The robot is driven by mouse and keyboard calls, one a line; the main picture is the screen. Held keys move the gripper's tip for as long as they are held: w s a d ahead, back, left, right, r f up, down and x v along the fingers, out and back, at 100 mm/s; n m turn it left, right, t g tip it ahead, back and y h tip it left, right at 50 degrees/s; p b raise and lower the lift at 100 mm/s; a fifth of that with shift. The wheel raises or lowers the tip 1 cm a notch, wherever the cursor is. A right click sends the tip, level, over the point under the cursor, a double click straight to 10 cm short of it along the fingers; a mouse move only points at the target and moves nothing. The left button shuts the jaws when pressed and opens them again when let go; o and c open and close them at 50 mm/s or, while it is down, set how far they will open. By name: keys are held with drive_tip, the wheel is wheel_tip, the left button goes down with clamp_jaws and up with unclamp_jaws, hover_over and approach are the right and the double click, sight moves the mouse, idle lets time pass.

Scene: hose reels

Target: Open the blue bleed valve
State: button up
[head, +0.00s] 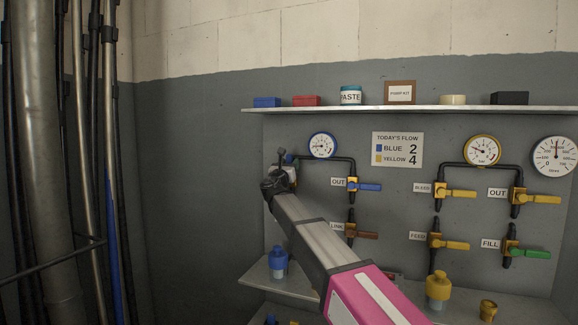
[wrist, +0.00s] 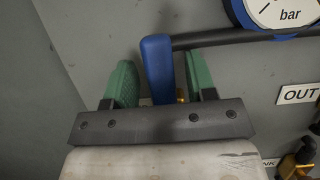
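The blue bleed valve's handle (wrist: 157,68) stands between the two green fingers of my gripper (wrist: 160,88) in the wrist view. The fingers are open around it, with a small gap on the right; I cannot tell whether the left finger touches it. A bit of brass shows below the handle. In the head view only a small blue part of this valve (head: 289,158) shows, at the left end of the pipe under the blue gauge (head: 322,145). My gripper (head: 281,160) and wrist hide the rest, including its label.
Right of my gripper is the OUT valve with a blue lever (head: 370,187), above a brown-levered valve (head: 367,235). Yellow- and green-levered valves stand farther right. A shelf (head: 430,110) runs above, and a lower shelf holds a blue fitting (head: 278,262). Vertical pipes (head: 45,150) stand far left.

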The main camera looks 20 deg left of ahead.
drive_tip(key=v, duration=1)
drive_tip(key=shift+s+f, duration=0.2)
drive_tip(key=shift+s, duration=0.2)
